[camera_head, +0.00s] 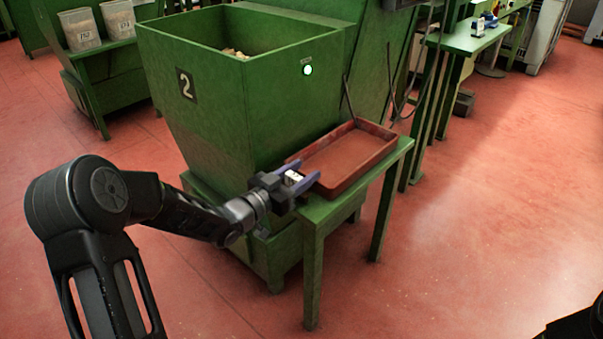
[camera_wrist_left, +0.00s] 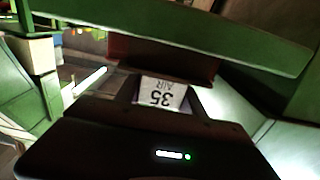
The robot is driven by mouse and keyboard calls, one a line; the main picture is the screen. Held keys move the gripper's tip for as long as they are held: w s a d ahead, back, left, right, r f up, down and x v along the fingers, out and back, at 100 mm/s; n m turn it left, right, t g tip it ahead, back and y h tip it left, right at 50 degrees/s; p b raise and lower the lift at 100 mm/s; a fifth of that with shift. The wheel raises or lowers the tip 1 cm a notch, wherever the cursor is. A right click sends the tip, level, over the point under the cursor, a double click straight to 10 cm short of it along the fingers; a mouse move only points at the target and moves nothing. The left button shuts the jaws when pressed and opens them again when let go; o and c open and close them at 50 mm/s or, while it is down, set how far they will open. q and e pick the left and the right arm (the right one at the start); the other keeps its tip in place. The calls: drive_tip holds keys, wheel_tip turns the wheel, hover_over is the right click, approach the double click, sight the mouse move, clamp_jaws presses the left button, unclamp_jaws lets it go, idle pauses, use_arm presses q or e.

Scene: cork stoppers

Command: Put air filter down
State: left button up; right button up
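The air filter is a small white block (camera_head: 293,177) between the bluish fingers of my left gripper (camera_head: 301,174). In the left wrist view the air filter (camera_wrist_left: 163,94) shows a white face with "35" and "AIR" upside down, between the fingers of the left gripper, which looks shut on it. The gripper is at the near left corner of a green table (camera_head: 320,208), beside a red tray (camera_head: 341,186). Whether the filter touches the table or tray cannot be told. My right gripper does not show; only a dark part of my own body is at the bottom right.
A large green hopper (camera_head: 215,110) marked "2" stands directly behind and left of the table. The red tray looks empty. Another green stand (camera_head: 468,40) with small items is at the back right. The red floor (camera_head: 480,220) at right is clear.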

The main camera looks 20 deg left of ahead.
use_arm(q)
drive_tip(key=o, duration=0.4)
drive_tip(key=shift+r, duration=0.1)
drive_tip(key=shift+r, duration=0.15)
drive_tip(key=p+v, duration=0.2)
drive_tip(key=v, duration=1)
drive_tip(key=shift+c, duration=0.3)
